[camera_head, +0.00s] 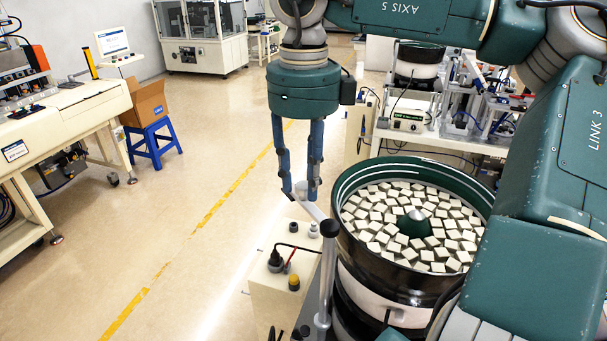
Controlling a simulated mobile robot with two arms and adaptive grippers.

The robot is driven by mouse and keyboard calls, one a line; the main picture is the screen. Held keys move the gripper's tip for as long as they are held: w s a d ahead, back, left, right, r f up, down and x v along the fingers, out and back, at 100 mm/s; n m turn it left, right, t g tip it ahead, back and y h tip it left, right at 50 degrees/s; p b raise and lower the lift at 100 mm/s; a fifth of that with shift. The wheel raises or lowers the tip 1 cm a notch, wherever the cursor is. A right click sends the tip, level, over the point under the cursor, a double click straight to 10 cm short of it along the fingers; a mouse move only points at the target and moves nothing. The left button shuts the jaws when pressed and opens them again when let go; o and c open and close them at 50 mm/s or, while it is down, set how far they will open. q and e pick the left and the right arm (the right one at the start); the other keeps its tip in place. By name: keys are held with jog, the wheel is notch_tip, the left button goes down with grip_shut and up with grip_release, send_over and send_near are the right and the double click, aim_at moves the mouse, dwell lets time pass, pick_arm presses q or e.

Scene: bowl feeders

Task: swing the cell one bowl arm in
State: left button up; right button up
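A round bowl feeder (345,247) with a dark green inside and a black rim stands at right, full of pale square parts. Beside its left edge a grey post (325,285) with a black cap (330,228) stands upright. A pale metal arm (315,210) reaches from the post's top toward the upper left, clear of the bowl's middle. My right gripper (300,194) points down over the arm's far end. Its blue fingers are apart, with the arm's end between or just behind the tips; contact cannot be told. My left gripper is not in view.
A cream control box (270,290) with knobs and buttons stands below the gripper. A white bench (450,141) with equipment is behind the bowl. A blue stool (153,145) with a cardboard box and a cream machine are at left. The floor between is clear.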

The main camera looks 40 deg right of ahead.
jog(key=c, duration=0.4)
grip_shut()
